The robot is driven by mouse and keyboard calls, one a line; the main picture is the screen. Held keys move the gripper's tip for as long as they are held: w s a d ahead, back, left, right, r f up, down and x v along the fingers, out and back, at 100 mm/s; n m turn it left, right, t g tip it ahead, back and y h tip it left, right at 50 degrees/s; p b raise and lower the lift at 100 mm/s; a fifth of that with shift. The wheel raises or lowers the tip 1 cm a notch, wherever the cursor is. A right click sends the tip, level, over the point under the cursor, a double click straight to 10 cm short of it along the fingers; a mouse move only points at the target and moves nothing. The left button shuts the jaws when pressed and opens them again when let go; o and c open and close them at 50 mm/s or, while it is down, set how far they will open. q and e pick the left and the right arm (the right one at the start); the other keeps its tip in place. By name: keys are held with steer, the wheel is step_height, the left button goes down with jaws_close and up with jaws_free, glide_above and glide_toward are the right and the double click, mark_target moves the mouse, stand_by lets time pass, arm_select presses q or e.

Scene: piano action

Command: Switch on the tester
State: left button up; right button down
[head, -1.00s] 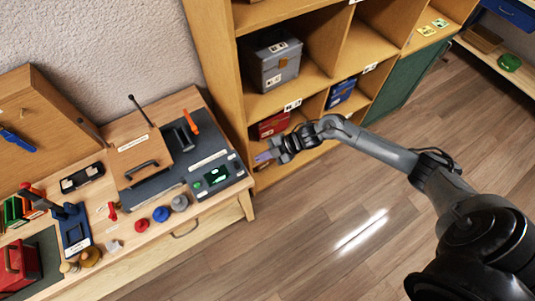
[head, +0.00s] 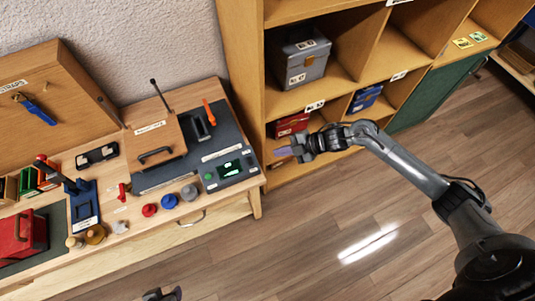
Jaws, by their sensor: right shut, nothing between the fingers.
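The tester (head: 240,177) is a dark grey box at the right end of the workbench. Its small screen (head: 230,169) shows bright green marks, and a round green button (head: 208,177) sits left of the screen. My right gripper (head: 279,152) is shut and empty. In the picture it is just right of the tester, in front of the shelf unit, with its fingers pointing left and apart from the tester. A dark piece at the bottom edge looks like my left gripper (head: 162,295); most of it is cut off, so its jaws cannot be read.
A wooden box with a black handle (head: 155,152) stands on the dark mat left of the tester. Red, blue and grey knobs (head: 169,201) lie along the bench front. The shelf unit (head: 244,80) rises right of the bench. The floor (head: 300,240) in front is clear.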

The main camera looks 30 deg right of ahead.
stand_by(0.3)
glide_above(247, 158)
steer(key=s+d, duration=0.2)
steer(key=s, duration=0.2)
step_height(247, 158, down, 6)
steer(key=shift+d+r+p, duration=0.15)
steer(key=shift+p, duration=0.15)
steer(key=shift+w+d+f, duration=0.15)
steer(key=shift+w+f, duration=0.2)
steer(key=shift+f, duration=0.25)
steer(key=shift+w+d+f, duration=0.1)
steer(key=shift+w+f, duration=0.25)
steer(key=shift+f, duration=0.2)
steer(key=shift+w+f, duration=0.35)
steer(key=shift+f, duration=0.1)
